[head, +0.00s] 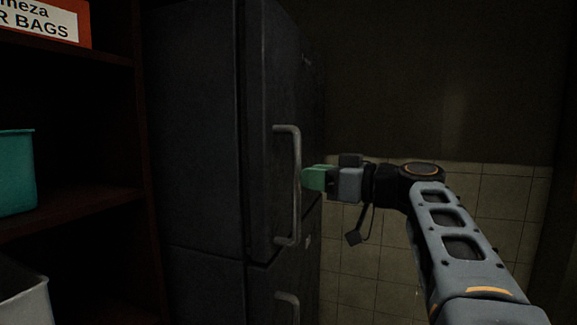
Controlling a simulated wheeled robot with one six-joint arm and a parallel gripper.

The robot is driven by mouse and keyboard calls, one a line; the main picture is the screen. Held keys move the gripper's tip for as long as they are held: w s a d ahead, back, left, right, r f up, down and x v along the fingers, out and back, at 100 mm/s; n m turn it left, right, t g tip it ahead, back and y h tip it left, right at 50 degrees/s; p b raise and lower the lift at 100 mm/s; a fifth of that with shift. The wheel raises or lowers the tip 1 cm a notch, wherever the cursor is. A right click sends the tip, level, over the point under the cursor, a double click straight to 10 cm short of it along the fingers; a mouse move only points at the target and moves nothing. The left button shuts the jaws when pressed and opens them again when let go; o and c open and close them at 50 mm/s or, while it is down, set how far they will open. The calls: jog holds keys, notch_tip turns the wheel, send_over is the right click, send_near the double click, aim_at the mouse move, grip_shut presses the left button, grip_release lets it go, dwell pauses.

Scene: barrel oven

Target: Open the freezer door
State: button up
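A tall dark grey fridge-freezer (195,130) stands in the middle of the head view. Its upper door (268,110) looks shut and carries a long grey vertical bar handle (296,190). A lower door (262,300) with a similar handle (288,300) begins below a horizontal seam. I cannot tell which door is the freezer's. My gripper (306,179), with green fingertips, comes in from the right and points left at the upper handle's middle. The tips are right beside the bar; whether they touch it is unclear. The finger gap does not show.
A dark shelf unit (95,205) on the left holds a teal bin (16,172), a pale container (24,296) and an orange and white labelled box (48,20). A partly tiled wall (505,195) stands behind and to the right. The scene is dim.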

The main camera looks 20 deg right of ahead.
jog(key=p+x, duration=0.2)
jog(key=x, duration=0.4)
jog(key=shift+w, duration=0.1)
grip_shut()
dwell(0.4)
